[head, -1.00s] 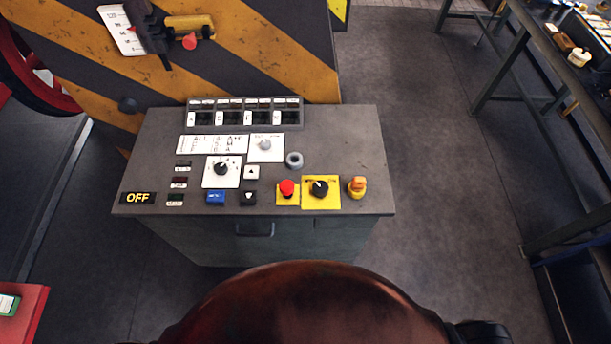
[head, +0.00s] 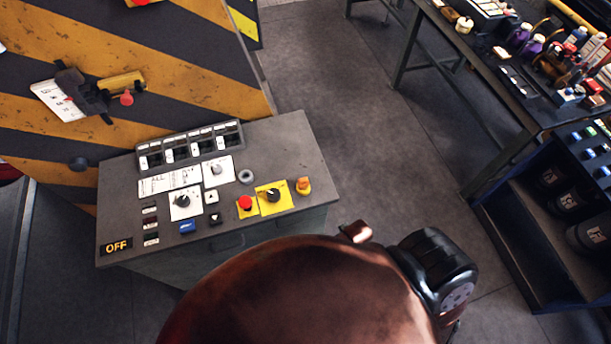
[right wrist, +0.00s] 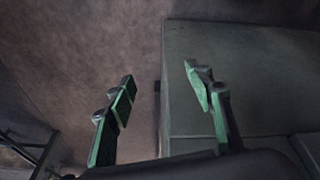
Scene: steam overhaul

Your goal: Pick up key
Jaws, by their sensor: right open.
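I cannot make out a loose key in either view. The control panel (head: 285,150) stands left of centre in the head view. It carries a grey ring (head: 246,176), a black rotary switch on a yellow plate (head: 272,195), a red button (head: 245,203) and an orange-yellow knob (head: 303,186). Whether any of these is or holds the key is too small to tell. My right gripper (right wrist: 161,82) is open and empty in the right wrist view, its green fingers apart, close to a grey box-like surface (right wrist: 245,85). My left gripper is out of view.
A striped yellow-black wall (head: 190,50) rises behind the panel. A workbench (head: 480,75) with bottles and tools stands at upper right, beside a blue shelf unit (head: 520,255). Bare floor (head: 350,130) lies between panel and bench.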

